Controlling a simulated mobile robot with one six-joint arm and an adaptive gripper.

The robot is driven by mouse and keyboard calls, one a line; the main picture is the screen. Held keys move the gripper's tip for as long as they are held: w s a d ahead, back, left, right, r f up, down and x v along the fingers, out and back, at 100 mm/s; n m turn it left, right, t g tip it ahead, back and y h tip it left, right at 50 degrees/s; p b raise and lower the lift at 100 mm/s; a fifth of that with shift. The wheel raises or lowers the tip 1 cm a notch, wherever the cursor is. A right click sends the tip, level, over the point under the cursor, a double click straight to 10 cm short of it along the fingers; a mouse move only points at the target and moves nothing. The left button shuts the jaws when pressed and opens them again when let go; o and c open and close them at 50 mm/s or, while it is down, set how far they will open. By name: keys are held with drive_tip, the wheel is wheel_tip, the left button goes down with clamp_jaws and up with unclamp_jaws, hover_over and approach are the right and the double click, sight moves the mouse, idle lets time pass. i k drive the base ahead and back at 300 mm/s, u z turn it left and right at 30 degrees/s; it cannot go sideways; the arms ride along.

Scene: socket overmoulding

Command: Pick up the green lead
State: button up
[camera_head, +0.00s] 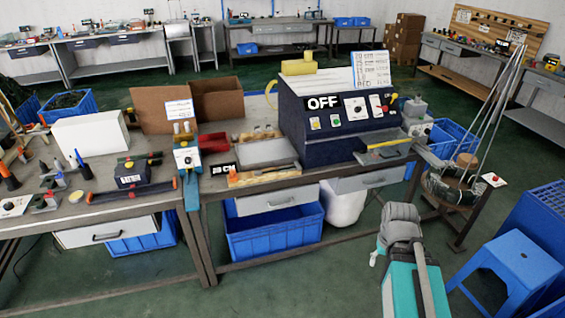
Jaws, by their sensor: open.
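I cannot make out a green lead anywhere in this view; it is hidden or too small to tell. Pale leads or rods (493,108) rise at a slant from a round stand with a coil (455,184) at the right end of the bench. My own grey and teal arm parts stand at the lower right, in front of the bench and the floor. I cannot pick out my gripper's fingers among them, and nothing shows as held.
A dark blue machine (335,150) marked OFF stands on the workbench (290,184). Tools crowd the left bench. A blue stool (517,262) stands at the right. A blue crate (275,235) sits under the bench. The green floor (300,290) in front is clear.

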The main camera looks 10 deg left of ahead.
sight(257, 172)
drive_tip(key=u, duration=0.3)
drive_tip(key=i, duration=1.15)
drive_tip(key=u, duration=0.65)
